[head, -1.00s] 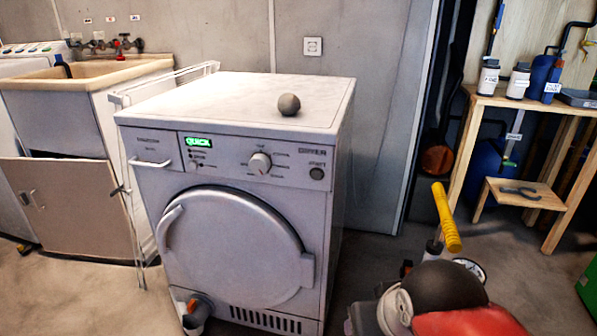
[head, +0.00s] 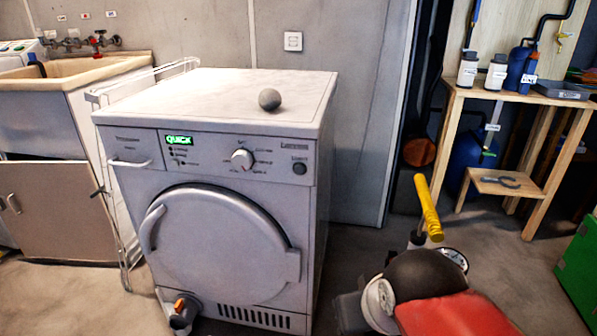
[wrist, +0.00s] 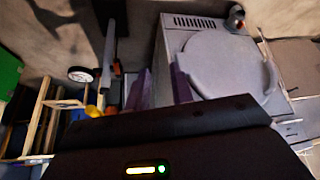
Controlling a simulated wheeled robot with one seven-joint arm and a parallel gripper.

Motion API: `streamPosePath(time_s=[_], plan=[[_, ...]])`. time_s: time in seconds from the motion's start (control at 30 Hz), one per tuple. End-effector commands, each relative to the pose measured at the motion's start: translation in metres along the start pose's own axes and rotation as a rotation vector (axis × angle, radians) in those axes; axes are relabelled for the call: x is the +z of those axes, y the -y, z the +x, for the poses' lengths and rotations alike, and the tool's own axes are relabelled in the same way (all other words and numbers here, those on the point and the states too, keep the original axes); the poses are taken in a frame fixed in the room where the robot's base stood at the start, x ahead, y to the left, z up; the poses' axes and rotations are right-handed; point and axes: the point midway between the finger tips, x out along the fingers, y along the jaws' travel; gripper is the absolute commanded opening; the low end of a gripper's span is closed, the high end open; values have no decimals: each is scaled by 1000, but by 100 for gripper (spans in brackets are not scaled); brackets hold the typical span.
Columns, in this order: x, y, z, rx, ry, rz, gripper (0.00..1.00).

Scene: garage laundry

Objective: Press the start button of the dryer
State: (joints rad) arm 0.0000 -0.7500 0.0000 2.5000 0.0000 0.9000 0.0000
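The dryer (head: 210,240) is a white front-loader with a round shut door, seen left of centre in the head view. Its start button (head: 299,168) is a small dark round button at the right end of the panel, right of the white dial (head: 242,159). The lit green display (head: 179,140) reads "QUICK". In the wrist view the dryer (wrist: 215,65) appears upside down, and its panel and button cannot be made out. My gripper (wrist: 161,88) shows two purple fingers apart with nothing seen between them, away from the button. Its fingers cannot be made out in the head view.
A grey ball (head: 269,99) sits on the dryer top. A pump with a yellow handle (head: 428,208) stands right of the dryer, behind my arm. A wooden shelf (head: 455,135) with bottles is at the right, a sink (head: 70,85) at the left. A green box (head: 580,258) is far right.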

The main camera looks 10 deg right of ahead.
Motion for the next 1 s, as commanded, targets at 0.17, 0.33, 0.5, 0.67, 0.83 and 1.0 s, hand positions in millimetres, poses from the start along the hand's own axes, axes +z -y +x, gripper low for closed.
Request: streamPosePath(time_s=[0.17, 0.33, 0.5, 0.67, 0.83, 1.0], plan=[[0, 0, 0, 0, 0, 0, 0], [0, 0, 0, 0, 0, 0, 0], [0, 0, 0, 0, 0, 0, 0], [0, 0, 0, 0, 0, 0, 0], [0, 0, 0, 0, 0, 0, 0], [0, 0, 0, 0, 0, 0, 0]])
